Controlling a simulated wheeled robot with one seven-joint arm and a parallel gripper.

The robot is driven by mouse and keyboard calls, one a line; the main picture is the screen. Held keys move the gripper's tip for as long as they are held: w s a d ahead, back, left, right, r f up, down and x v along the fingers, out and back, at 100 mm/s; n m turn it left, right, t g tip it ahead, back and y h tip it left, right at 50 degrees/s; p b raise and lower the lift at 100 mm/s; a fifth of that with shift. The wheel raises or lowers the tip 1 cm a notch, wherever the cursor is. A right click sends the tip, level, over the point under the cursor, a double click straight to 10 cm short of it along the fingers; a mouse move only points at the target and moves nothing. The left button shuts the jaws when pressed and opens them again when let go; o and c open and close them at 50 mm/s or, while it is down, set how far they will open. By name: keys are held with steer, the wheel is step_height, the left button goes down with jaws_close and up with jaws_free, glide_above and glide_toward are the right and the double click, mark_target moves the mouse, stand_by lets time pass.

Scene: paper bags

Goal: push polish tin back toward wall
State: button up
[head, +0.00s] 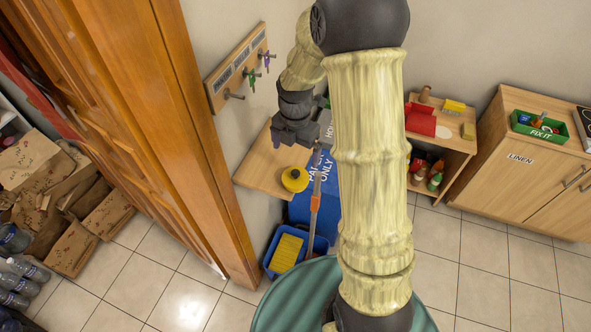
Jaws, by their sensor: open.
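The polish tin (295,179) is a round yellow tin with a dark part on its top. It sits near the front edge of a small wooden shelf (258,176) by the wall. My gripper (292,141) is dark grey and hangs over the shelf, above and slightly left of the tin in the picture. A gap shows between it and the tin. It holds nothing that I can see. My arm hides part of the shelf's right side and the wall behind it.
A key rack (236,68) hangs on the wall. A blue paper-only bin (318,178) and a blue bucket with a yellow insert (288,252) stand below the shelf. An upright pole (314,205) rises close to the tin's right. A wooden door (185,130) stands left.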

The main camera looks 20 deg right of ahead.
mark_target(294, 172)
step_height(294, 172, down, 11)
steer(key=shift+r+p, duration=0.15)
steer(key=shift+p, duration=1.05)
steer(key=c, duration=1.1)
steer(key=shift+w+a, duration=0.1)
steer(key=shift+a, duration=0.05)
